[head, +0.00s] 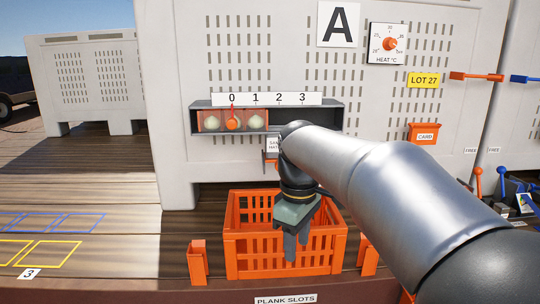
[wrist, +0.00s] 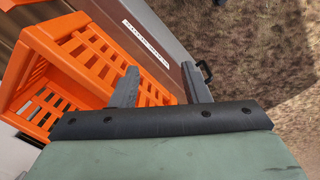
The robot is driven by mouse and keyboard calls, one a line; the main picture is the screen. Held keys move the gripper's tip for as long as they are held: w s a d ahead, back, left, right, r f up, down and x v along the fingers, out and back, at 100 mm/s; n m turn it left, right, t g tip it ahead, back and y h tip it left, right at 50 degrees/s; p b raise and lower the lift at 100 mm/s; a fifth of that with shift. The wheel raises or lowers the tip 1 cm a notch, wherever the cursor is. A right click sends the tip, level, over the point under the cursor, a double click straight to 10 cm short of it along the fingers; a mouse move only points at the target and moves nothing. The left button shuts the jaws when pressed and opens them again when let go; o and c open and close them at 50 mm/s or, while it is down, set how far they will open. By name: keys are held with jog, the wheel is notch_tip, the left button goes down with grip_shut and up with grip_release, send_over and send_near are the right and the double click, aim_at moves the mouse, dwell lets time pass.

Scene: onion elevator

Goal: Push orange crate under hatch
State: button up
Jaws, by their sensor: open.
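The orange crate (head: 243,262) stands on the plank deck in front of the big pale bin marked A; it also shows at the left of the wrist view (wrist: 38,45). It looks upright, and I see nothing in it. My gripper (head: 297,246) is open and points down at the crate's near side, right of its middle. In the wrist view my gripper (wrist: 158,68) has its left finger over the crate's slatted wall. I cannot tell whether it touches. A small hatch label (head: 271,146) shows on the bin above the crate, partly hidden by my arm.
Orange posts flank the crate, one at left (head: 198,262) and one at right (head: 367,256). A grey shelf (head: 198,120) numbered 0 to 3 holds pale onions and an orange knob. Levers stand at far right.

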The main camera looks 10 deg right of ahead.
jog(key=w+r+n+p, duration=0.1)
jog(key=w+r+n, duration=0.6)
jog(key=r, duration=0.5)
jog(key=shift+w+a+r+p, duration=0.15)
jog(key=shift+w+r+p, duration=0.2)
jog(key=shift+w, duration=0.8)
jog(key=shift+f, duration=0.1)
notch_tip(320, 180, down, 17)
jog(key=shift+f+b, duration=0.15)
jog(key=shift+b, duration=0.35)
jog(key=shift+c, duration=0.3)
grip_shut()
